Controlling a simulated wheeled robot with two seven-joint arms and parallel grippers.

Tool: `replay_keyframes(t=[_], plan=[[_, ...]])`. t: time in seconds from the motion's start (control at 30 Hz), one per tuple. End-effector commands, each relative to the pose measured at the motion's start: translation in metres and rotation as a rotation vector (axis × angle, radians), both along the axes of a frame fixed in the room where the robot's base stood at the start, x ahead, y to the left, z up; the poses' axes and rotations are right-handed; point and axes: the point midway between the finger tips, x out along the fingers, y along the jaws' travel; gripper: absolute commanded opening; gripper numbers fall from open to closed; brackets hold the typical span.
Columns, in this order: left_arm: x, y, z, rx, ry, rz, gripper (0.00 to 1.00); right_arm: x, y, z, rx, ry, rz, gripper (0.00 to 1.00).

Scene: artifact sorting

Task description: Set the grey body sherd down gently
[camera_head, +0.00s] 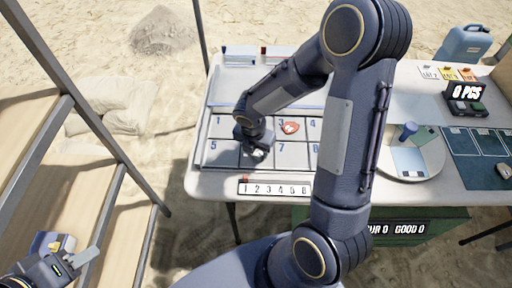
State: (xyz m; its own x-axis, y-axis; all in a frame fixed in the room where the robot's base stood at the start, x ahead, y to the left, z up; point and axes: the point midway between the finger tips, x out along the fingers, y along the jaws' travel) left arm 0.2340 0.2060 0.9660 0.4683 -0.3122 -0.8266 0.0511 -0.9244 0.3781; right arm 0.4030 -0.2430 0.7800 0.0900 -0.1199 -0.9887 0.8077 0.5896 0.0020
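My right gripper (256,151) points down at the numbered grid tray (232,160), over the cell between 5 and 7, with its wrist covering part of the cell above. A small pale grey patch shows at its fingertips. I cannot tell whether this is the grey body sherd or the fingers, nor whether it touches the tray. A reddish-orange sherd with a pale mark (291,127) lies in cell 3. My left gripper (84,262) is at the lower left, away from the table, in front of the wooden shelf. Its opening is unclear.
A number strip (275,188) lies at the table's front edge. Right of my arm are a round white plate (420,170) bearing a blue item, a dark mat (472,165) and a 0 PCS display (467,91). The cells marked 1, 5 and 7 look empty.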

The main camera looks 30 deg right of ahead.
Motion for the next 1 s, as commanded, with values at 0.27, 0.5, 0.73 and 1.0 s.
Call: replay_keyframes(t=[0.27,0.5,0.73,1.0], plan=[[0.000,0.000,0.000,0.000,0.000,0.000,0.36,0.000,0.000,0.000,0.000,0.000,0.000,0.58],[0.000,0.000,0.006,0.000,0.000,0.000,0.36,0.000,0.001,0.016,0.000,-0.003,-0.003,0.58],[0.000,0.000,0.017,0.000,0.000,0.000,0.36,-0.004,0.007,0.065,0.001,-0.007,-0.001,0.58],[0.000,0.000,0.024,0.000,0.000,0.000,0.36,-0.009,0.013,0.111,0.001,-0.003,-0.001,0.58]])
